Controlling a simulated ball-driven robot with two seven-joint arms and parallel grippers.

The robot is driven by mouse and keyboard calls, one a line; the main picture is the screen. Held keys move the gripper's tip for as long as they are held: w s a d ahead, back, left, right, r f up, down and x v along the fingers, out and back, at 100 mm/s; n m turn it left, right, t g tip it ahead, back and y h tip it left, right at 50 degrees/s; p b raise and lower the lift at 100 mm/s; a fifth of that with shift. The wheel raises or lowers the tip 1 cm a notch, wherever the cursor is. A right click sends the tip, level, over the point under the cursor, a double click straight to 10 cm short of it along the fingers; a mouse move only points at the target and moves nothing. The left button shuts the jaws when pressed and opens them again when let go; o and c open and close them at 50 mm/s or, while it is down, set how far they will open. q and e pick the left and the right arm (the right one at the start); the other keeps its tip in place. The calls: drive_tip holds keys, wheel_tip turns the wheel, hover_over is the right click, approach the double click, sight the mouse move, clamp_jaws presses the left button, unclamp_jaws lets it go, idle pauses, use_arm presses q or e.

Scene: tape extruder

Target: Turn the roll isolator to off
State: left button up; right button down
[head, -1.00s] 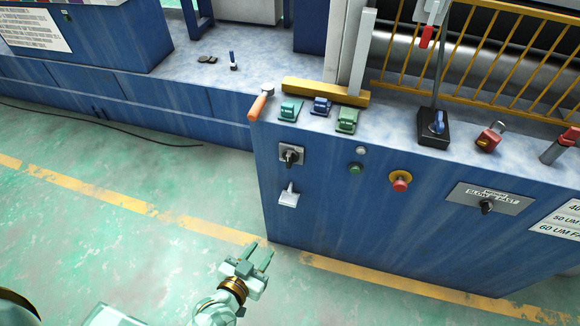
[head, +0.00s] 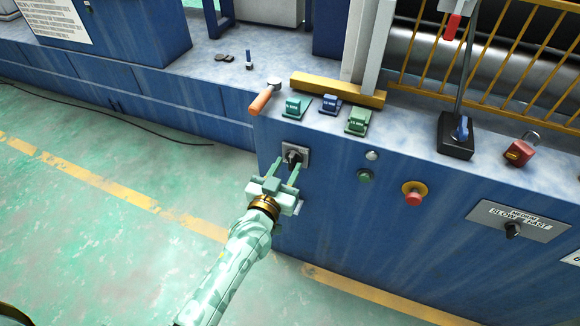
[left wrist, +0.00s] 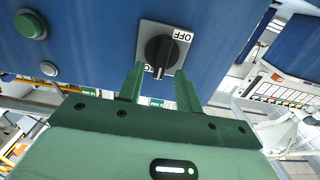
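The roll isolator (head: 296,155) is a black rotary knob on a grey square plate, on the front of the blue cabinet near its left edge. In the left wrist view the knob (left wrist: 160,50) has its handle pointing down toward my gripper, and the plate's OFF label (left wrist: 182,36) is at the upper right. My left gripper (head: 285,167) is open and empty just in front of the knob. In the left wrist view its fingers (left wrist: 157,74) stand apart, one on each side of the knob's lower end; I cannot tell whether they touch it. My right gripper is out of view.
Right of the isolator are a grey button (head: 372,155), a green button (head: 365,175) and a red emergency stop (head: 413,195). An orange handle (head: 264,100) and small coloured switches (head: 298,106) are on top. Green floor (head: 110,230) is open at left.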

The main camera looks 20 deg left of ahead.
use_arm(q)
drive_tip(key=shift+w, duration=0.7)
clamp_jaws()
